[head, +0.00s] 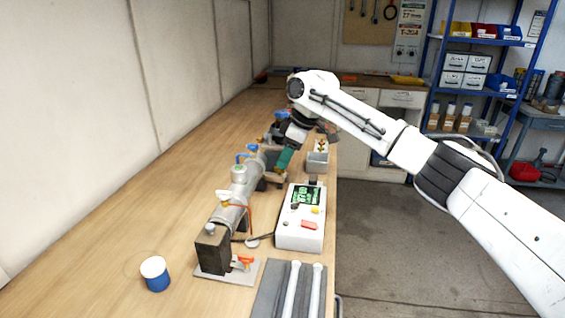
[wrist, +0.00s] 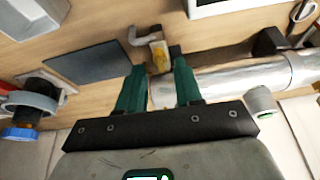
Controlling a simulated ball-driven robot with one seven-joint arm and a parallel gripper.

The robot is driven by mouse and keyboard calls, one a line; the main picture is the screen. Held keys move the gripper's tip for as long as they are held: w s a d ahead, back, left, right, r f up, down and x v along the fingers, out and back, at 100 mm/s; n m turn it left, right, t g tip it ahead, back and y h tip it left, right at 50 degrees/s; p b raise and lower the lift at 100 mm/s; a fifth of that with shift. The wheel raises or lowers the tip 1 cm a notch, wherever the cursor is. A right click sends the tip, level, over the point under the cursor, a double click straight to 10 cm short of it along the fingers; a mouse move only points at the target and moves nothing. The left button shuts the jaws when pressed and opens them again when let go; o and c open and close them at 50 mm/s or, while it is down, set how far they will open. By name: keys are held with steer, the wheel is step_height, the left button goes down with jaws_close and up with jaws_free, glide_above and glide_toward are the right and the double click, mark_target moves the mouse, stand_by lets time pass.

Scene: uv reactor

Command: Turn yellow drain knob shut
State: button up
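The yellow knob (wrist: 160,56) shows in the wrist view on a pale fitting at the end of the silver reactor tube (wrist: 225,82), beside a bent grey pipe (wrist: 143,36). My gripper (wrist: 158,66) has two green fingers standing apart, one on each side of the knob in the picture. I cannot tell whether they touch it. In the head view my gripper (head: 285,159) is at the far end of the reactor tube (head: 238,190), pointing down. The knob is not clear there, hidden by the arm and fittings.
A white control box (head: 300,232) with a green screen stands right of the tube. A blue jar with white lid (head: 155,274) is at the near left. A dark flat plate (wrist: 88,72) and blue-capped part (wrist: 20,132) lie left of the fingers. Bare wooden bench (head: 110,235) is left.

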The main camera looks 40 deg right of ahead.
mark_target(280, 171)
steer(key=shift+x, duration=1.1)
steer(key=shift+c, duration=0.5)
jaws_close()
